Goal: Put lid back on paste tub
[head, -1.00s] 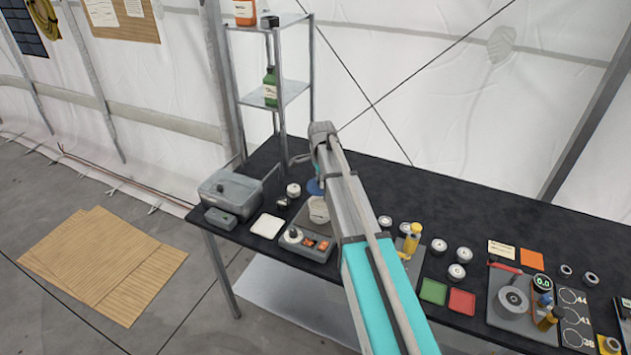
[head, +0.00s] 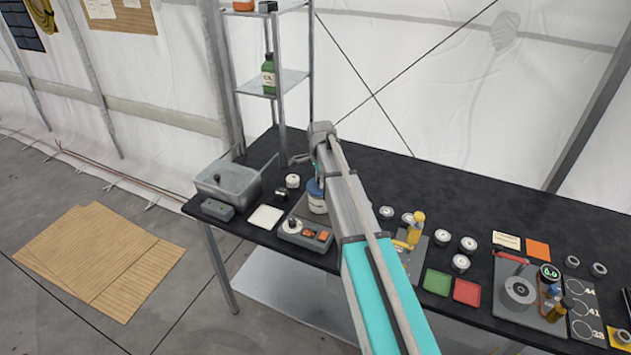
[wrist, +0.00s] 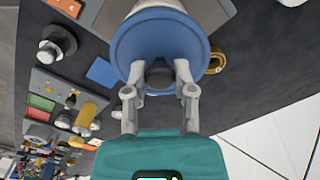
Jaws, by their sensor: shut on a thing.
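The paste tub (head: 317,205) is a white round tub standing on the grey device behind its front controls, partly hidden by my arm. The blue lid (head: 315,187) sits at the tub's mouth and looks level. In the wrist view the wide blue lid (wrist: 160,45) fills the upper middle, with a bit of the pale tub (wrist: 155,4) beyond it. My gripper (wrist: 159,73) is shut on the dark knob of the lid. Whether the lid is fully seated cannot be told.
The grey device (head: 305,236) has a knob and orange switches. A metal basin (head: 228,182) and white pad (head: 266,217) stand left. A yellow bottle (head: 416,228), white jars, green tray (head: 437,282) and red tray (head: 467,292) lie right. The back of the table is clear.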

